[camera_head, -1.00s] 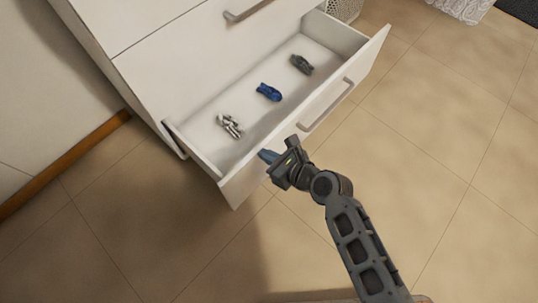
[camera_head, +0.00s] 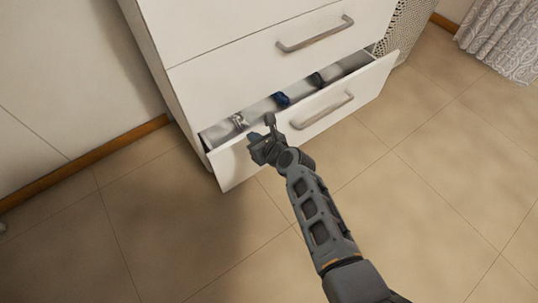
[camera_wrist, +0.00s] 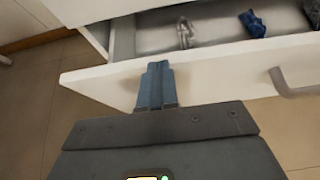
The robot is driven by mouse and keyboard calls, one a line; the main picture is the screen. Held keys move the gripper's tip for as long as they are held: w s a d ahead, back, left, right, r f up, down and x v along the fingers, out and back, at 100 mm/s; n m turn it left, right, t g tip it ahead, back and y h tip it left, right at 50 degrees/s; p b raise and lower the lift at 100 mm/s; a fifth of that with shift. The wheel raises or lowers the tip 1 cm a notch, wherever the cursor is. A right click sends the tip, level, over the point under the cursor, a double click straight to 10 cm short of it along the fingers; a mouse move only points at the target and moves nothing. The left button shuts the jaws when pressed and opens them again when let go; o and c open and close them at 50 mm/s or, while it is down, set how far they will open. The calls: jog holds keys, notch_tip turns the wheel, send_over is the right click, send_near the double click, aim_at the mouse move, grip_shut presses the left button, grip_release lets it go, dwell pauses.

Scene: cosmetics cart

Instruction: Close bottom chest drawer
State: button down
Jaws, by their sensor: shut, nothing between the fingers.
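The bottom drawer (camera_head: 325,118) of the white chest is partly open, with a narrow gap showing behind its front. Inside lie a silvery item (camera_head: 239,121), a blue item (camera_head: 281,99) and a dark grey item (camera_head: 316,79). My gripper (camera_head: 252,139) is at the left part of the drawer front, left of its handle (camera_head: 322,110). In the wrist view, my blue fingertips (camera_wrist: 156,84) are together with nothing between them and overlap the drawer front (camera_wrist: 220,75); they appear to touch it.
The drawer above (camera_head: 280,42) is shut, with its own handle (camera_head: 315,34). A woven basket (camera_head: 402,28) stands right of the chest, and a patterned curtain (camera_head: 503,40) hangs at the far right. The tiled floor (camera_head: 430,190) in front is clear.

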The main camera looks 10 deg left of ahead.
jog(key=shift+w+a+b, duration=0.7)
jog(key=shift+w+a, duration=1.05)
jog(key=shift+a, duration=0.05)
